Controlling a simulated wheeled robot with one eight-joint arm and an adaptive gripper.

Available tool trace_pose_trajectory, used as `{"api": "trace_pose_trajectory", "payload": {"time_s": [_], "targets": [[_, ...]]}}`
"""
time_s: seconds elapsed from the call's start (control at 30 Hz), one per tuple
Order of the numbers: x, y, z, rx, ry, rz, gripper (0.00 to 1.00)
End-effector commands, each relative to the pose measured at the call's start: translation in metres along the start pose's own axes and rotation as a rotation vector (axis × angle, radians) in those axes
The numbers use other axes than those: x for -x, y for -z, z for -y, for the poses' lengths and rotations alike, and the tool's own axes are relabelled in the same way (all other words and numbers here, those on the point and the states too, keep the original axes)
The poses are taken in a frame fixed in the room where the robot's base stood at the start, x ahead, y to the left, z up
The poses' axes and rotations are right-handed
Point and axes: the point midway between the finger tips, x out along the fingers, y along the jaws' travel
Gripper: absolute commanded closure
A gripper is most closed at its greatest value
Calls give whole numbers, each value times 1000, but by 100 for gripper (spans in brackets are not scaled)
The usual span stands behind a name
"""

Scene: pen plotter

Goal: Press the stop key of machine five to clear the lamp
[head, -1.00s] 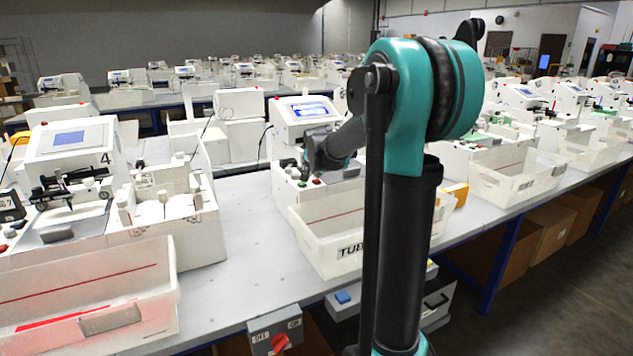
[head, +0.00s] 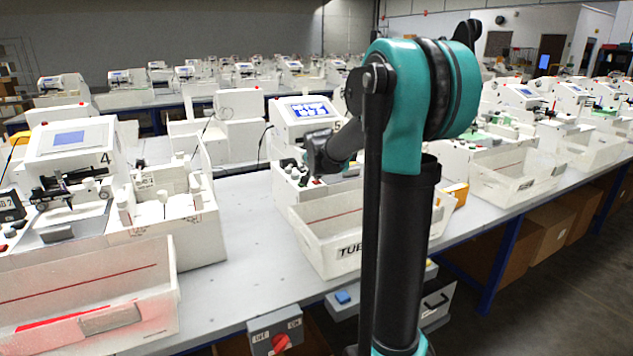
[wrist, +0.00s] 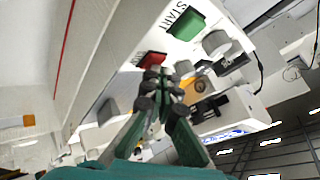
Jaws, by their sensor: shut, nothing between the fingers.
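The machine beside number 4, with a lit blue-and-white screen (head: 311,111), stands in the middle of the head view. My gripper (wrist: 165,76) is shut and empty. Its fingertips overlap the lower edge of the red key in the picture; I cannot tell whether they touch it.
A white bin (head: 330,238) with a part-hidden label stands in front of this machine. Machine 4 (head: 70,160) and its bin (head: 85,290) stand at left. Grey tabletop (head: 245,225) is clear between them.

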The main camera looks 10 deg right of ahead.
Motion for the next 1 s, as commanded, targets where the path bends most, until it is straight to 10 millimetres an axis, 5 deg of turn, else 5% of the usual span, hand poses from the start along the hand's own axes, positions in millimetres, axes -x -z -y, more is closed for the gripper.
{"api": "trace_pose_trajectory", "payload": {"time_s": [1.0], "targets": [[18,13,14,0,0,0,100]]}}
